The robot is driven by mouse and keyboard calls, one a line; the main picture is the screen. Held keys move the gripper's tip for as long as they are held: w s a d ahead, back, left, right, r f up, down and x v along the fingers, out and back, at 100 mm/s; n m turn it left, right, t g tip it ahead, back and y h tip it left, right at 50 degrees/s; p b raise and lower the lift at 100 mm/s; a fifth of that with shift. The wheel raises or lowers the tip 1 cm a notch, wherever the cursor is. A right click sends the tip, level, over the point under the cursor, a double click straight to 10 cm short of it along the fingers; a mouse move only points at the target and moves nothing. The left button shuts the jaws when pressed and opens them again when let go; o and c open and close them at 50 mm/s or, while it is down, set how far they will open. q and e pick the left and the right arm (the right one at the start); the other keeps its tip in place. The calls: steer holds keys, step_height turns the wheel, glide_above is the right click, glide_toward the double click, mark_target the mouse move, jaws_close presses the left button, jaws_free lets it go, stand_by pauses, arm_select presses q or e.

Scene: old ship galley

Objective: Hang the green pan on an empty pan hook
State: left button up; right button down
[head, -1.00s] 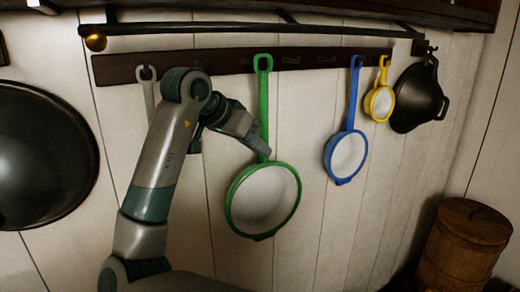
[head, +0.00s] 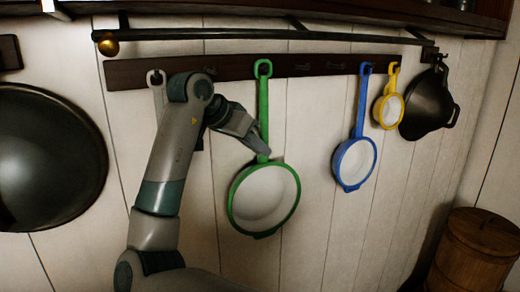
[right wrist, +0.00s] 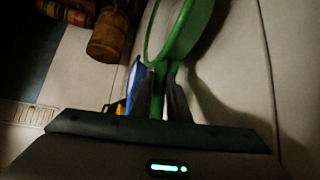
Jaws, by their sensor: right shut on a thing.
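The green pan (head: 264,198) is upright in front of the plank wall, its handle loop overlapping the dark hook rail (head: 230,67). I cannot tell whether the loop is around a hook or only in front of the rail. My right gripper (head: 262,149) is shut on the lower handle, just above the pan's bowl. The right wrist view shows the green handle (right wrist: 157,95) between my fingers (right wrist: 168,98). Bare hooks (head: 302,68) show on the rail between the green and blue pans. My left gripper is not in view.
The blue pan (head: 355,163), yellow pan (head: 390,110) and a black pan (head: 428,105) hang to the right. A pale handle (head: 156,88) shows behind my arm. A large dark pan (head: 45,158) is at left. A wooden barrel (head: 475,250) stands lower right.

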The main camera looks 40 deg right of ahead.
steer(key=shift+w+d+r, duration=0.1)
steer(key=shift+w+d, duration=0.2)
steer(key=shift+w, duration=0.6)
steer(key=shift+w+f, duration=0.2)
steer(key=shift+f, duration=0.3)
